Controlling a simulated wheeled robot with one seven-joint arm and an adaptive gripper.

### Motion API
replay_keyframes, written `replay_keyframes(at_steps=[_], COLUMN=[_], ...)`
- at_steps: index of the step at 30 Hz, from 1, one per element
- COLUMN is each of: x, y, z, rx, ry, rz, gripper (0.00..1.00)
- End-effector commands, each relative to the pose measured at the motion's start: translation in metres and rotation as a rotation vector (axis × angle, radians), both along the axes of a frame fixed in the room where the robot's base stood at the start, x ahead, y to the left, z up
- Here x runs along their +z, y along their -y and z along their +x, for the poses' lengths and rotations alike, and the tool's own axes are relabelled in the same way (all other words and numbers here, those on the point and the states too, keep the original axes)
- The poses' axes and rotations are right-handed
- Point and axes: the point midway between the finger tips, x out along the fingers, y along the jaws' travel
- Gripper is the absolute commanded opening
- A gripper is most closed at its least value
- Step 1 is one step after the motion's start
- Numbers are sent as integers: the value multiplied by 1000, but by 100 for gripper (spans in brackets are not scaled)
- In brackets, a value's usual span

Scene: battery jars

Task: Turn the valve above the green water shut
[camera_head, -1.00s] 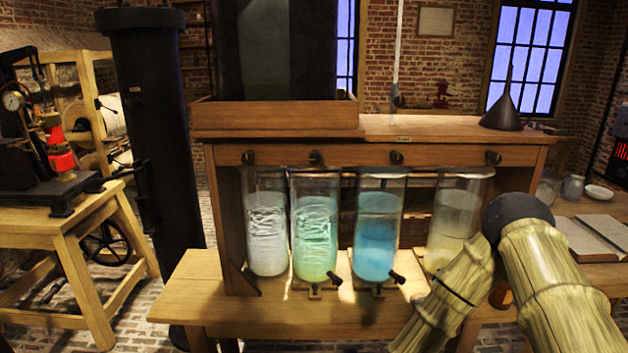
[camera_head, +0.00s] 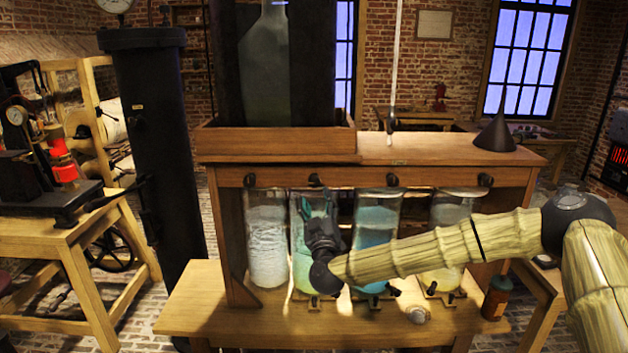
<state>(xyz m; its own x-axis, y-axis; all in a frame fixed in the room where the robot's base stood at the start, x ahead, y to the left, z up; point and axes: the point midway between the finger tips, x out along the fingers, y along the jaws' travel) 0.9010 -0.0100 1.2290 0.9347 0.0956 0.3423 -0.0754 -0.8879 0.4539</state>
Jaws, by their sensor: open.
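The jar of green water (camera_head: 302,262) is the second from the left in the row under the wooden shelf. The dark valve (camera_head: 314,180) above it sits on the shelf's front rail. My gripper (camera_head: 317,208) is in front of this jar, pointing up, with its tips a little below the valve. It is open, with nothing seen between its fingers. The dark gripper and wrist hide the jar's middle and right side. I cannot tell whether the fingers touch the valve.
Jars of whitish (camera_head: 267,240), blue (camera_head: 375,225) and yellowish water (camera_head: 446,280) stand alongside, with similar valves above. A brown bottle (camera_head: 496,298) stands on the bench (camera_head: 240,310) at right. A black funnel (camera_head: 495,135) rests on the shelf top. A black column (camera_head: 155,150) stands left.

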Motion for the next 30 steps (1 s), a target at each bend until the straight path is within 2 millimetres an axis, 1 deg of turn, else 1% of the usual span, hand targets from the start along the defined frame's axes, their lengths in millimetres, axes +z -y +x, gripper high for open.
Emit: replay_keyframes(at_steps=[1,9,15,21,29,30], x=[7,21,27,29,28,28], y=[-1,-6,-8,-9,-9,-9], z=[8,48,70,78,79,79], rx=[-1,0,1,2,2,3], ry=[-1,-2,-1,-2,-2,-1], rz=[1,2,1,0,0,0], gripper=[54,54,54,54,54,49])
